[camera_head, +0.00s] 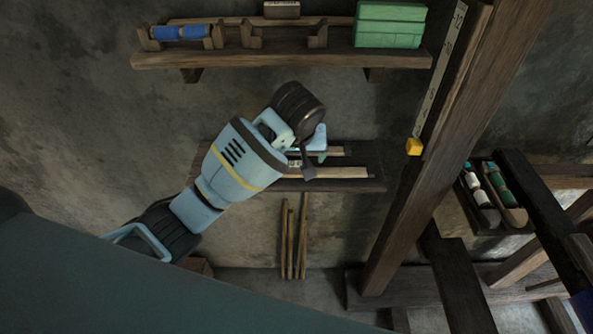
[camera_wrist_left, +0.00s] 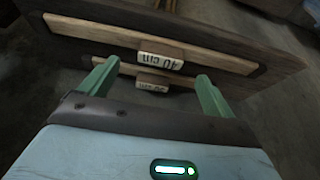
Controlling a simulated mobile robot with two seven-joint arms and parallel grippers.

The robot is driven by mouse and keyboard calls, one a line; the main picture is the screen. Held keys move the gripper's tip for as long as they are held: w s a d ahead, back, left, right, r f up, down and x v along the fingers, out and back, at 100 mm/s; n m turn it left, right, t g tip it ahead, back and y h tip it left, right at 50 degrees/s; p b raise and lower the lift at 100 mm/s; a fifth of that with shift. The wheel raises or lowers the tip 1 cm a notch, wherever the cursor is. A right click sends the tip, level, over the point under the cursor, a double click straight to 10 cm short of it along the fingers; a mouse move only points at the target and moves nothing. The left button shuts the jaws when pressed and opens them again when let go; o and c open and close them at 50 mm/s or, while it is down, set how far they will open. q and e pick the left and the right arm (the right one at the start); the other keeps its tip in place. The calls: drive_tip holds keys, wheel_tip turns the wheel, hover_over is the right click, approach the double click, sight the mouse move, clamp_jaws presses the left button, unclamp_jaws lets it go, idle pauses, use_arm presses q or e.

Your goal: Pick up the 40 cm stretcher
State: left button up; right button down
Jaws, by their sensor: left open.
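The 40 cm stretcher (camera_wrist_left: 215,58) is a pale wooden bar with a white tag reading 40 cm, upside down in the left wrist view. It lies along a dark wall rack and is the lower bar (camera_head: 335,173) in the head view. A second pale bar (camera_head: 336,151) lies parallel above it; its tag (camera_wrist_left: 152,84) is too dim to read surely. My left gripper (camera_head: 313,156) is at the rack, covering the bars' left parts. Its green fingers (camera_wrist_left: 155,87) are open and empty, spread around the second bar's tag, with the 40 cm bar just beyond the fingertips.
Thin sticks (camera_head: 290,237) lean below the rack. The loom's thick slanted post (camera_head: 420,190) stands to the right, with a tray of shuttles (camera_head: 490,195) beyond it.

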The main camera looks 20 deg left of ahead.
sight(297, 161)
use_arm(q)
drive_tip(key=x, duration=0.5)
drive_tip(key=shift+r, duration=0.1)
drive_tip(key=shift+c, duration=0.4)
drive_tip(key=c, duration=1.1)
drive_tip(key=shift+r, duration=0.15)
drive_tip(key=shift+w+r, duration=0.1)
drive_tip(key=shift+r, duration=0.4)
wheel_tip(297, 161, up, 2)
drive_tip(key=shift+r, duration=0.15)
drive_tip(key=shift+s+d+r, duration=0.25)
drive_tip(key=shift+s+d, duration=0.55)
drive_tip(key=shift+s, duration=1.75)
drive_tip(key=shift+s+d+r, duration=0.25)
drive_tip(key=shift+s+d, duration=0.5)
drive_tip(key=shift+s, duration=1.8)
drive_tip(key=shift+s+d+r, duration=0.25)
drive_tip(key=shift+s+d, duration=0.55)
drive_tip(key=shift+s, duration=1.8)
